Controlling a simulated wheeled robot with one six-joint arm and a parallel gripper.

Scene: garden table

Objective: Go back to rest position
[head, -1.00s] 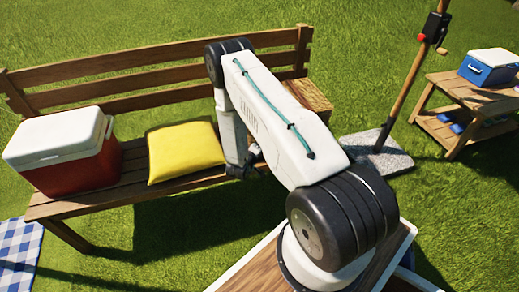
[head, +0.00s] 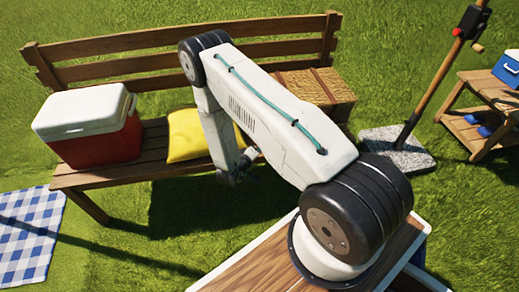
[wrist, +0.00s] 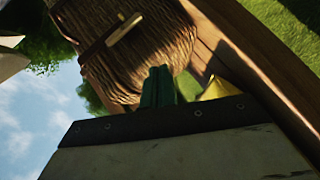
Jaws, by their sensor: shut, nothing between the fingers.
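My gripper (head: 248,158) hangs at the end of my folded arm in front of the bench, to the right of the yellow cushion (head: 188,134) in the head view. It is small and partly shaded there. In the wrist view my gripper (wrist: 158,86) shows as dark green fingers close together, shut with nothing held. Behind them are the wicker basket (wrist: 135,45) and a bit of yellow that looks like the cushion (wrist: 222,88).
The wooden bench (head: 160,75) carries a red cooler (head: 95,135) with a white lid, the cushion and the wicker basket (head: 325,85). A stone-based pole (head: 430,80) stands right of it. A side table (head: 480,85) is far right, a checked cloth (head: 25,225) left.

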